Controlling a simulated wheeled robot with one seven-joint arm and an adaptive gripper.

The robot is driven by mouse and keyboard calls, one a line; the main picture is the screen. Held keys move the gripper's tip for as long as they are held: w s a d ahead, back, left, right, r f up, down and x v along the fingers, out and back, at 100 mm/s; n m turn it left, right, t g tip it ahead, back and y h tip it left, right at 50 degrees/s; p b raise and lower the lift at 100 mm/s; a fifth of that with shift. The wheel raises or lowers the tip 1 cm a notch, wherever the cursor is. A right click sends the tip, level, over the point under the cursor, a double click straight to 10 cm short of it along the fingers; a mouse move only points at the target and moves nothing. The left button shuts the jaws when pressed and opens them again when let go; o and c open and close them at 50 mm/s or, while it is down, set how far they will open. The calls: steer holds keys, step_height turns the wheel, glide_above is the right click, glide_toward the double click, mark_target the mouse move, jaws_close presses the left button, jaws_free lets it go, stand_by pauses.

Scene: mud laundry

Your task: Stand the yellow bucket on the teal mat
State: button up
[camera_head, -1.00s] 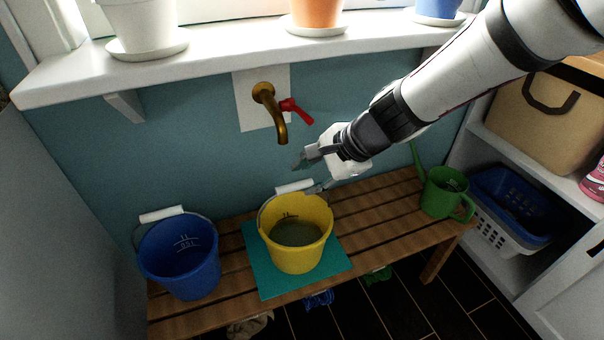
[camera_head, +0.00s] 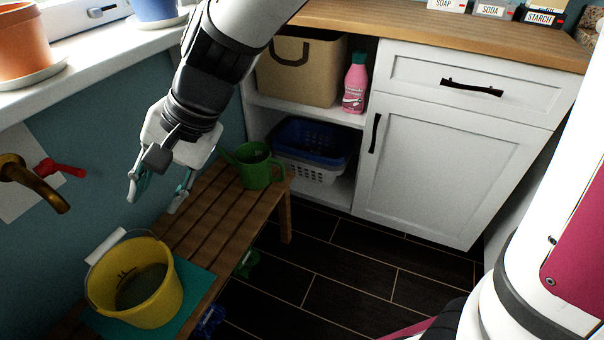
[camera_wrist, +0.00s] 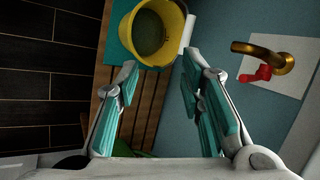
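The yellow bucket (camera_head: 163,306) stands upright on the teal mat (camera_head: 198,281) on the slatted wooden bench, with dark contents inside. Its white handle grip (camera_head: 105,246) rests to the wall side. The wrist view also shows the bucket (camera_wrist: 176,22) and a strip of the mat (camera_wrist: 118,52) at the top. My gripper (camera_head: 159,202) is open and empty, above the bench and apart from the bucket. In the wrist view its teal-padded fingers (camera_wrist: 168,82) are spread wide, with bench slats between them.
A green watering can (camera_head: 256,168) stands at the bench's far end. The brass tap (camera_head: 35,185) with a red lever juts from the wall at left. Shelves with baskets (camera_head: 312,143) and a white cabinet (camera_head: 440,140) stand beyond. Dark floor lies open right of the bench.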

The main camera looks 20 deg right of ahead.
steer(key=s+d+r+n+h, duration=0.1)
steer(key=s+d+n+h, duration=0.1)
steer(key=s+d, duration=0.9)
steer(key=s+d+r+n+h, duration=0.2)
steer(key=s+d+h, duration=0.2)
steer(key=s+d, duration=0.8)
steer(key=d, duration=0.5)
steer(key=shift+d+h, duration=0.3)
steer(key=shift+d, duration=0.1)
steer(key=shift+w, duration=0.1)
step_height(320, 180, up, 30)
steer(key=t+p, duration=0.3)
steer(key=p, duration=2.5)
steer(key=shift+d+t, duration=0.25)
steer(key=shift+t, duration=0.05)
